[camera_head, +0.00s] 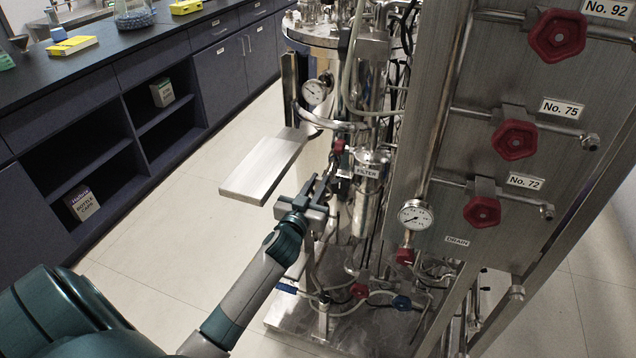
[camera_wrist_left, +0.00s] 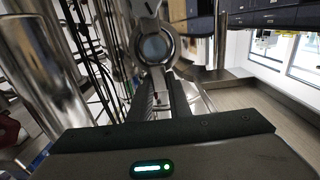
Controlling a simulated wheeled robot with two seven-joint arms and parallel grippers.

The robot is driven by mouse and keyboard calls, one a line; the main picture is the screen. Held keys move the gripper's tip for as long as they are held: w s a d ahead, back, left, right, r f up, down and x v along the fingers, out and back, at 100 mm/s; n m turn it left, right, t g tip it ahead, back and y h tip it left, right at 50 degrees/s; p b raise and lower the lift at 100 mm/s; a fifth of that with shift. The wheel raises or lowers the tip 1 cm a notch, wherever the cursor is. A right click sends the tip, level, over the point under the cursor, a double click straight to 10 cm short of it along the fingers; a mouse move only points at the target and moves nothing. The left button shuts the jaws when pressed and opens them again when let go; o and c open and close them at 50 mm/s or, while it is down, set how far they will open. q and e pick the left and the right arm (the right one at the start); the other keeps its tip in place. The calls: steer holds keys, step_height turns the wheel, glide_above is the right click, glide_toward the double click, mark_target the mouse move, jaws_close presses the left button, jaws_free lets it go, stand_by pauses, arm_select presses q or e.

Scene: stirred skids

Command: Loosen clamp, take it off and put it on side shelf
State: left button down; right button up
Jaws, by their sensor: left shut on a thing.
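My left gripper (camera_head: 328,177) is at the filter housing (camera_head: 368,185), on its left side, with its fingers pointing up and away. In the left wrist view its two dark fingers (camera_wrist_left: 163,95) come close together below a grey metal ring around a round, bluish face. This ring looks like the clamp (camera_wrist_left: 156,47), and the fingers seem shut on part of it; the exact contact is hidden. Whether the clamp still sits on a pipe is unclear. The side shelf (camera_head: 260,168), a bare metal plate, lies left of the gripper. My right gripper is not in view.
A pressure gauge (camera_head: 314,92) and a curved pipe stand just above the shelf. A red part (camera_head: 339,147) is close to the fingertips. A panel with red valve knobs (camera_head: 515,139) is at right; cabinets (camera_head: 100,130) line the left. Floor between is clear.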

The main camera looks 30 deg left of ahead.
arm_select(q)
steer(key=shift+p+v, duration=0.45)
steer(key=shift+v, duration=0.35)
stand_by(1.0)
steer(key=shift+s+d, duration=0.15)
steer(key=shift+s, duration=0.25)
steer(key=shift+p+v, duration=0.85)
steer(key=shift+v, duration=1.7)
steer(key=s+d+r+p, duration=0.4)
steer(key=s+d+p, duration=0.2)
steer(key=s, duration=0.7)
steer(key=shift+s+d, duration=0.35)
steer(key=shift+d, duration=0.75)
